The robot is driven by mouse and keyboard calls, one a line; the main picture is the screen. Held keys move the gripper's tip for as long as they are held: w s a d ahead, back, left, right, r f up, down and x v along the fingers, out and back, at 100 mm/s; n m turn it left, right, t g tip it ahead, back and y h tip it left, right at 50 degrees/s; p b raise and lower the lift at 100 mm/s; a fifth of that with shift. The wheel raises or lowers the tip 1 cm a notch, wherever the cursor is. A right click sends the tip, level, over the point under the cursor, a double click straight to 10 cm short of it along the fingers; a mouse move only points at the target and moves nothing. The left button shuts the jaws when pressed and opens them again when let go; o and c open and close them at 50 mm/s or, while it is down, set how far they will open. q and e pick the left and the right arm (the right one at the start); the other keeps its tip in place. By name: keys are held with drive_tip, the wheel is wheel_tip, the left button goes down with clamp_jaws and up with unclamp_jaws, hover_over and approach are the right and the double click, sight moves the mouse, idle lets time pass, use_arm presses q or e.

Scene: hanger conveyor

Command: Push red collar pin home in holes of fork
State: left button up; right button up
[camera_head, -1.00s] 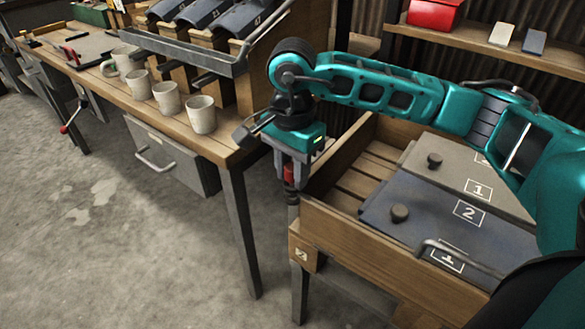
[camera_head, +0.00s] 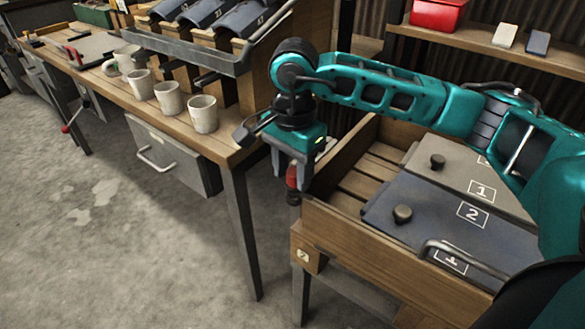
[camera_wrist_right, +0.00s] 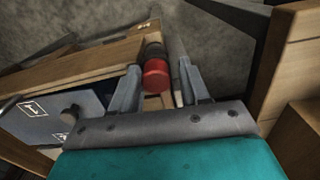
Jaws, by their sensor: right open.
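The red collar pin (camera_wrist_right: 156,76) shows in the right wrist view as a red cylinder with a dark ring beyond it. My right gripper (camera_wrist_right: 160,72) is open, with one finger on each side of the red part. In the head view the red part (camera_head: 291,178) shows between the fingers of my right gripper (camera_head: 292,182), above a grey post (camera_head: 294,215) at the wooden crate's left corner. The fork and its holes cannot be made out, so how deep the pin sits cannot be told. My left gripper is not in view.
The wooden crate (camera_head: 345,240) with numbered grey and blue lidded panels stands right of the gripper. A workbench (camera_head: 110,85) with several mugs lies to the left. A shelf with a red box (camera_head: 435,14) is at the back right. The concrete floor at left is open.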

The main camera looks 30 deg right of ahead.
drive_tip(key=shift+s+d+f, duration=0.1)
drive_tip(key=shift+s+f, duration=0.2)
drive_tip(key=shift+r, duration=0.1)
use_arm(q)
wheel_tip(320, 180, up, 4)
drive_tip(key=p, duration=0.3)
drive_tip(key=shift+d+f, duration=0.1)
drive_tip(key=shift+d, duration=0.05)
use_arm(e)
wheel_tip(320, 180, up, 13)
drive_tip(key=shift+f, duration=0.2)
